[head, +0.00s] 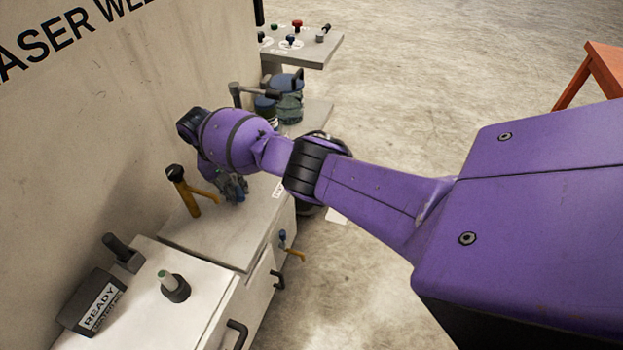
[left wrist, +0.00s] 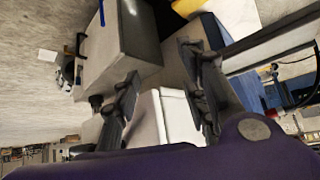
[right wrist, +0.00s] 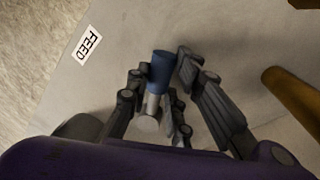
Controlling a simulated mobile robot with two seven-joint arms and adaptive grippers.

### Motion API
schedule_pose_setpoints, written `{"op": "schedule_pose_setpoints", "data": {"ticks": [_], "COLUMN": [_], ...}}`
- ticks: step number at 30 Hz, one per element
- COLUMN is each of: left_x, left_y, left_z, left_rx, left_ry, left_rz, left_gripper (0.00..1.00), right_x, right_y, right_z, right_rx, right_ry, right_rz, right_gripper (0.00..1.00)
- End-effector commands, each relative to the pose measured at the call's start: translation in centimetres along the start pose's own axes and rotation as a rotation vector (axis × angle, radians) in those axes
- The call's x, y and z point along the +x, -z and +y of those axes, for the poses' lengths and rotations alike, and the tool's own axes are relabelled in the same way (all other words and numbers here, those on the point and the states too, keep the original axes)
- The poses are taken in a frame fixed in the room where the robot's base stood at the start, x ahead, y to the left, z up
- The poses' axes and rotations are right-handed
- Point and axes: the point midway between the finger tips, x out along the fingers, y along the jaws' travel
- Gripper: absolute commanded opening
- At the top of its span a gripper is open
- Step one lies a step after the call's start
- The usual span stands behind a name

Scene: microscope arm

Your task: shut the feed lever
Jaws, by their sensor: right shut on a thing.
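The feed lever (right wrist: 161,70) has a blue grip on a pale metal stem. In the right wrist view it stands between the fingers of my right gripper (right wrist: 158,80), near a white FEED label (right wrist: 87,45). My right gripper is shut on the lever. In the head view the right gripper (head: 234,188) is low over the pale cabinet top, and I cannot make out the lever apart from it. My left gripper (left wrist: 165,92) is open in the left wrist view, its fingers well apart with nothing held between them.
A brass post with a black cap and a yellow arm (head: 188,190) stands close left of the right gripper. A READY box (head: 92,302) and a green-tipped knob (head: 174,286) are on the nearer cabinet. A knob panel (head: 303,46) stands behind. Open floor lies right.

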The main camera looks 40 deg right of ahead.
Motion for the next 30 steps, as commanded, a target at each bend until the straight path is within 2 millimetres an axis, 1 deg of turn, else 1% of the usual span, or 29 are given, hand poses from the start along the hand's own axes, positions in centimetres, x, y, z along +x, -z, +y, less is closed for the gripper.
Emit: {"op": "schedule_pose_setpoints", "data": {"ticks": [9,21,22,24,26,30], "left_x": [0.02,0.03,0.03,0.03,0.03,0.03], "left_y": [-0.02,0.06,0.06,0.07,0.09,0.12], "left_z": [0.02,0.0,0.0,-0.01,-0.01,-0.03], "left_rx": [0.0,0.001,0.001,0.001,0.001,0.001], "left_ry": [0.0,0.0,0.0,0.0,0.0,0.0], "left_rz": [0.0,0.002,0.002,0.002,0.002,0.003], "left_gripper": [0.4,0.4,0.4,0.4,0.4,0.4], "right_x": [0.04,0.0,0.0,-0.01,-0.04,-0.1], "right_y": [-0.08,-0.03,-0.03,-0.02,0.0,0.06], "right_z": [-0.59,-0.63,-0.63,-0.64,-0.64,-0.63], "right_rx": [0.075,0.083,0.083,0.083,0.082,0.081], "right_ry": [-0.001,0.0,0.0,0.001,0.001,0.001], "right_rz": [-0.019,-0.02,-0.02,-0.019,-0.018,-0.017], "right_gripper": [0.0,0.0,0.22,0.31,0.39,0.39]}}
